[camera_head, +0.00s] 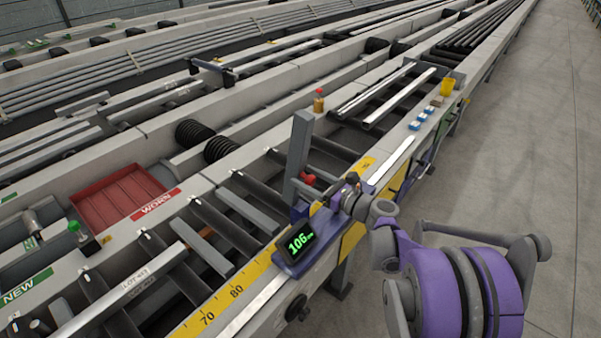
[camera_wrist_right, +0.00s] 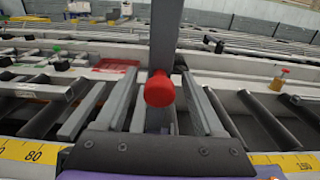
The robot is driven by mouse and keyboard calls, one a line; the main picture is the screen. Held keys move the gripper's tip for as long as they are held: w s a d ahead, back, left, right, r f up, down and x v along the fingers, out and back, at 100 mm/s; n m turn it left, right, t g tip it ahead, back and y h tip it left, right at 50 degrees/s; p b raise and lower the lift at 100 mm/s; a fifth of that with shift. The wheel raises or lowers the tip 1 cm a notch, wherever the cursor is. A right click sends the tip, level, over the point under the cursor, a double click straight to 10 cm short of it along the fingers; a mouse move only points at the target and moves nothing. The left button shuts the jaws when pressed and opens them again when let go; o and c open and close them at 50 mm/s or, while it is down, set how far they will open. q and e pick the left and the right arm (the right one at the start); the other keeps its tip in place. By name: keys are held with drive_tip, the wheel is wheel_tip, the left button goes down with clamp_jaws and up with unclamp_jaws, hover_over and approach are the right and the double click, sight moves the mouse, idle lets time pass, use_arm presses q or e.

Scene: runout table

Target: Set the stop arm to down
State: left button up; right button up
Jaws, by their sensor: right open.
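The stop arm (camera_head: 298,145) is a grey flat bar standing upright at the roller table's near edge. In the right wrist view the bar (camera_wrist_right: 166,35) rises straight up the middle. A red knob (camera_head: 308,178) sits low on the bar and faces me; it also shows large in the right wrist view (camera_wrist_right: 159,90). My right gripper (camera_head: 322,186) is open just in front of the knob. Its fingers appear to flank the knob in the wrist view; I cannot tell if they touch it. My left gripper is not in view.
A purple-based display (camera_head: 299,242) reading 106 stands on the near rail beside the yellow scale (camera_head: 237,291). A red tray (camera_head: 122,197) lies left. A bottle (camera_head: 318,101), blue blocks (camera_head: 421,119) and a yellow cup (camera_head: 447,86) stand farther along. Concrete floor right is clear.

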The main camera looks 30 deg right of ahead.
drive_tip(key=shift+x, duration=1.2)
clamp_jaws()
idle(0.6)
